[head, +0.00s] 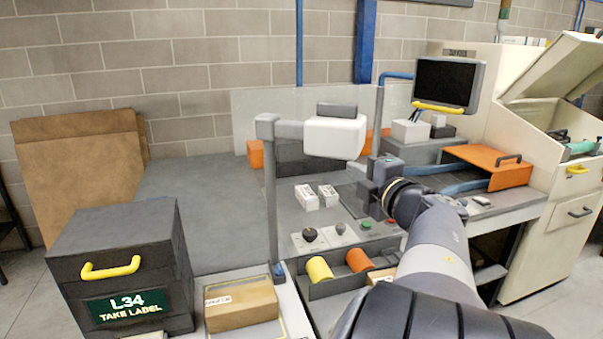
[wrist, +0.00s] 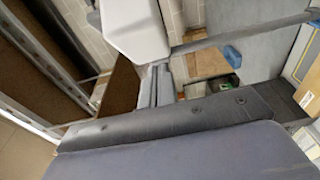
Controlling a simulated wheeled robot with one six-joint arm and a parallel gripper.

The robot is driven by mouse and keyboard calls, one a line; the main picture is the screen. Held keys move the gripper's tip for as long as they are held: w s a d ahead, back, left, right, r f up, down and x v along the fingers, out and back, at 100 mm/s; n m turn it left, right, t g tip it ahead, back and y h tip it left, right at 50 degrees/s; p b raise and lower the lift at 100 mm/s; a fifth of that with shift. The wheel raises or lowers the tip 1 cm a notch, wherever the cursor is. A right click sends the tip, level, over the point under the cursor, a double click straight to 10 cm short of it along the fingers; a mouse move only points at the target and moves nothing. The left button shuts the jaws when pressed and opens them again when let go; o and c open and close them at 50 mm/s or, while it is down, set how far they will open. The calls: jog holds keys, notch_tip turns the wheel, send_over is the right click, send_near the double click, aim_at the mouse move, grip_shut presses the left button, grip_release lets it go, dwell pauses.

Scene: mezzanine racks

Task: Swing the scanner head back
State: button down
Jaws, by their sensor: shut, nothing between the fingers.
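The scanner head (head: 335,137) is a white rounded box with a grey block on top. It sits at the end of a grey horizontal arm (head: 288,129) on an upright grey post (head: 271,205), and it reaches to the right over the bench. My gripper (head: 368,178) is shut and empty, just right of and below the scanner head in the head view; a gap shows between them there. In the wrist view the scanner head (wrist: 135,28) is a pale block at the top; contact cannot be told. The fingertips are not clear there.
A dark box labelled L34 TAKE LABEL (head: 120,268) and a cardboard carton (head: 241,303) stand front left. A monitor (head: 447,83) and an orange cover (head: 487,166) are at right. Knobs (head: 310,234) and spools (head: 319,269) lie below the head. Grey bench left of the post is clear.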

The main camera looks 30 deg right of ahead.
aim_at(347, 155)
jog(key=shift+w+d+p, duration=0.6)
jog(key=shift+w+d, duration=1.05)
jog(key=shift+w, duration=0.3)
jog(key=shift+d, duration=0.1)
